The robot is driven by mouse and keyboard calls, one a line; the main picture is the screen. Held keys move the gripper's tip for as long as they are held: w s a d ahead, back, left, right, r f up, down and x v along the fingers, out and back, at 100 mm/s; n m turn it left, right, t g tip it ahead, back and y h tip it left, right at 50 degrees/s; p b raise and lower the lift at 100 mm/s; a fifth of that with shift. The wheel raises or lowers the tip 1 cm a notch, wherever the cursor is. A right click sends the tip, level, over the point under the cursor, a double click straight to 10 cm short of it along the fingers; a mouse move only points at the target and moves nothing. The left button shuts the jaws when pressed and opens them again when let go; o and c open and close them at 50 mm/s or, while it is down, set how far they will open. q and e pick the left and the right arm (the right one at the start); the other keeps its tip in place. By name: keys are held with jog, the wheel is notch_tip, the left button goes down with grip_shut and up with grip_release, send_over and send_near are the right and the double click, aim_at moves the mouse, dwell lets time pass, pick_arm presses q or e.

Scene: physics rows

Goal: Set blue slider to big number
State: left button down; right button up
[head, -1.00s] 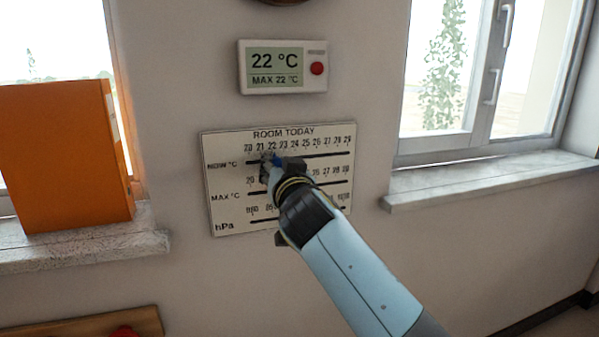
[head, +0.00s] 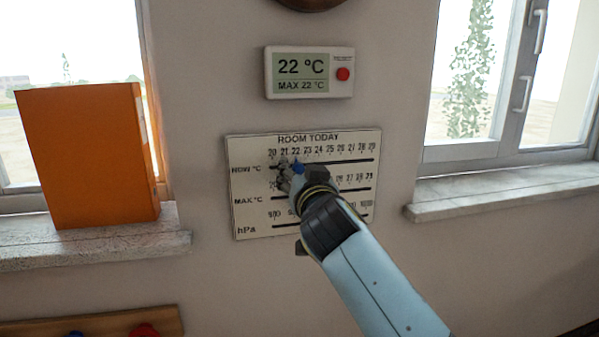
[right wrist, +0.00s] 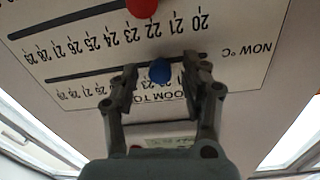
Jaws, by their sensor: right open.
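The blue slider (head: 298,168) is on the NOW °C track of the white ROOM TODAY board (head: 250,222), just under the number 22. It also shows in the right wrist view (right wrist: 160,71). The display (head: 309,72) above reads a big 22 °C and a small MAX 22 °C. My right gripper (head: 288,175) is at the board. In the right wrist view its open fingers (right wrist: 160,88) stand on either side of the blue slider, with gaps visible. A red slider (right wrist: 142,7) is on the adjacent track there; my gripper hides it in the head view. My left gripper is out of view.
An orange box (head: 88,155) stands on the left stone sill (head: 100,250). A second sill (head: 480,198) juts out under the right window. A wooden strip with blue and red knobs (head: 100,325) is at lower left.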

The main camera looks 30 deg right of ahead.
jog(key=v, duration=0.6)
jog(key=shift+s, duration=0.35)
jog(key=shift+a, duration=0.15)
jog(key=s+f+n+g+y+b, duration=0.1)
jog(key=s+f+g+b, duration=0.15)
jog(key=f, duration=1.15)
jog(key=s+f+n+g+y+b, duration=0.1)
jog(key=s+f+g, duration=0.15)
jog(key=f, duration=1.05)
jog(key=s+d+f+n+g+y+b, duration=0.1)
jog(key=s+f+g, duration=0.1)
jog(key=s+f, duration=0.55)
jog(key=s+f+g, duration=0.2)
jog(key=s+f, duration=0.3)
jog(key=f, duration=0.5)
jog(key=s+d+f+g, duration=0.1)
jog(key=s+f+g, duration=0.1)
jog(key=s+f, duration=0.4)
jog(key=s+d+f+n+g+b, duration=0.1)
jog(key=s+f+g, duration=0.2)
jog(key=s, duration=1.4)
jog(key=s+d+f+n+g, duration=0.1)
jog(key=s+d+f+g, duration=0.1)
jog(key=s+f, duration=0.8)
jog(key=shift+s+f+g+y+b, duration=0.3)
jog(key=shift+s+f+y+b, duration=0.1)
jog(key=shift+s, duration=0.3)
